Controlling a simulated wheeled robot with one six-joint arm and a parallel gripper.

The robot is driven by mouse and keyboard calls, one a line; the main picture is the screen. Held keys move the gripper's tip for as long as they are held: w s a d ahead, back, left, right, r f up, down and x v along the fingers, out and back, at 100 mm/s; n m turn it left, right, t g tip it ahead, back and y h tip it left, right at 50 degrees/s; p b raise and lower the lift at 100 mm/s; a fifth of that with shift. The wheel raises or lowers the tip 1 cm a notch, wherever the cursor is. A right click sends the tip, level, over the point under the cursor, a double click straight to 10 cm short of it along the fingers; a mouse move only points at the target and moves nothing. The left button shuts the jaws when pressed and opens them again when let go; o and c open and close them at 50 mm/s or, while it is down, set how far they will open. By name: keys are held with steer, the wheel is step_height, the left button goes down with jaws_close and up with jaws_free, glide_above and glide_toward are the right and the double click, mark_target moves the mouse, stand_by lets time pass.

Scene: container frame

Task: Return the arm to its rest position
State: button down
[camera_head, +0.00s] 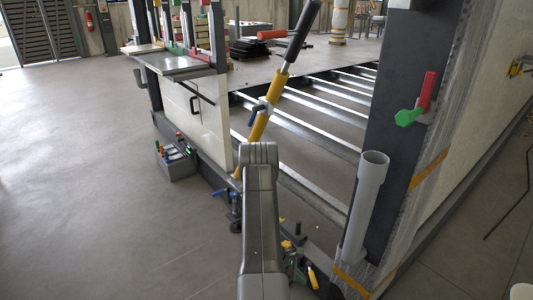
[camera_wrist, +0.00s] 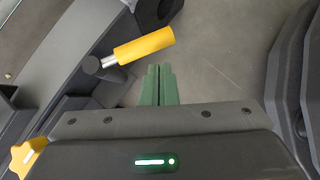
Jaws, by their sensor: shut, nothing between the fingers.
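My gripper (camera_wrist: 158,84) shows in the wrist view as two green fingers pressed together, with nothing between them. A yellow-handled tool or lever (camera_wrist: 145,46) with a metal shaft lies just beyond the fingertips, apart from them. In the head view my grey arm (camera_head: 261,225) reaches up from the bottom middle beside the frame's lower edge.
The container frame has metal cross-beams (camera_head: 318,146), a yellow strut (camera_head: 262,122) and a grey upright tube (camera_head: 366,200). A dark post (camera_head: 400,110) stands right. A toolbox (camera_head: 176,162) sits on the floor. The floor (camera_head: 85,200) at left is clear.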

steer(key=shift+w+d+f, duration=0.2)
steer(key=shift+d, duration=0.5)
